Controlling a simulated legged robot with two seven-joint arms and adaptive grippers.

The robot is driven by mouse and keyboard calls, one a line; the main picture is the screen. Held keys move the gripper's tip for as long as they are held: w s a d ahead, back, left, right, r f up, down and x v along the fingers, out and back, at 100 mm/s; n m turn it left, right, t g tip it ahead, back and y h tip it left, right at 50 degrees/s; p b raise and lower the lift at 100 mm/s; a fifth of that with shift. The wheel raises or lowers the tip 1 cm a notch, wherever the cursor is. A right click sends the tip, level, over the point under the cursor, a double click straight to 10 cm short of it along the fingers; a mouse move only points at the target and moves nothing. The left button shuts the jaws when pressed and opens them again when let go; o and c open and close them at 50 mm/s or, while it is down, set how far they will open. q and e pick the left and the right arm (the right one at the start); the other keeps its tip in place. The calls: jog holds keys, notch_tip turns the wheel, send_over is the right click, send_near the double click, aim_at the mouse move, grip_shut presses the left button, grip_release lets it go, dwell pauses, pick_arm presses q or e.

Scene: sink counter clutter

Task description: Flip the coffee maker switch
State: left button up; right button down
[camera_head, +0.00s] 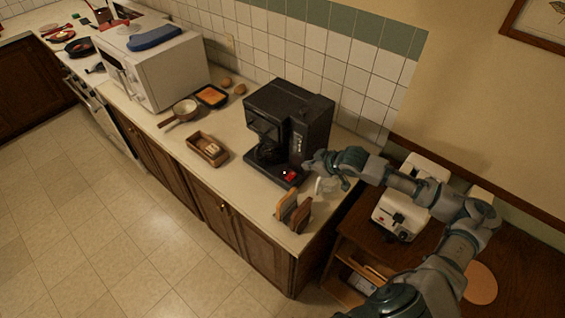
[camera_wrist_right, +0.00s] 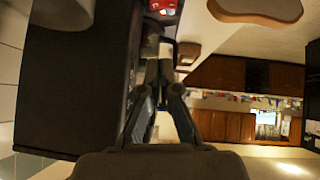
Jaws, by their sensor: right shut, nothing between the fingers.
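The black coffee maker (camera_head: 262,103) stands upright on the counter against the tiled wall. A small red switch (camera_head: 290,174) shows low at its front right corner; it is also at the top edge of the right wrist view (camera_wrist_right: 164,5). My right gripper (camera_head: 312,166) is beside the coffee maker's right side, just above and right of the red switch. In the right wrist view its fingers (camera_wrist_right: 164,66) are together with nothing between them, pointing toward the switch, apparently short of it. The coffee maker's dark side (camera_wrist_right: 85,85) fills the left there. My left gripper is out of view.
A clear glass (camera_head: 327,186) sits below my right gripper. Wooden boards (camera_head: 301,216) stand at the counter's front corner. A wooden box (camera_head: 207,149), a pan (camera_head: 184,108) and a white microwave (camera_head: 165,70) lie leftward. A white appliance (camera_head: 397,215) is on the side table, under my arm.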

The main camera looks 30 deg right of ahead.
jog(key=w, duration=0.1)
jog(key=p, duration=0.1)
send_over(292, 176)
jog(key=f, duration=0.6)
jog(key=shift+s+a, duration=0.1)
jog(key=shift+s, duration=0.2)
jog(key=f, duration=0.3)
jog(key=shift+w+f, duration=0.3)
jog(key=shift+w, duration=0.05)
jog(key=shift+d+f+p, duration=0.3)
jog(key=shift+d+f, duration=0.35)
jog(key=shift+d, duration=0.05)
jog(key=shift+s+a+r+p, duration=0.15)
jog(key=shift+a+r+p, duration=0.05)
jog(key=shift+a+p, duration=0.25)
jog(key=shift+s+a+r+p, duration=0.15)
jog(key=shift+a+p, duration=0.15)
jog(key=shift+a, duration=0.4)
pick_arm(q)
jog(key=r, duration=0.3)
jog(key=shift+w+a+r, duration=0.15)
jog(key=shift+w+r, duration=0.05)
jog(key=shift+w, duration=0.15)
pick_arm(e)
jog(key=shift+d+f, duration=0.1)
jog(key=shift+d, duration=0.1)
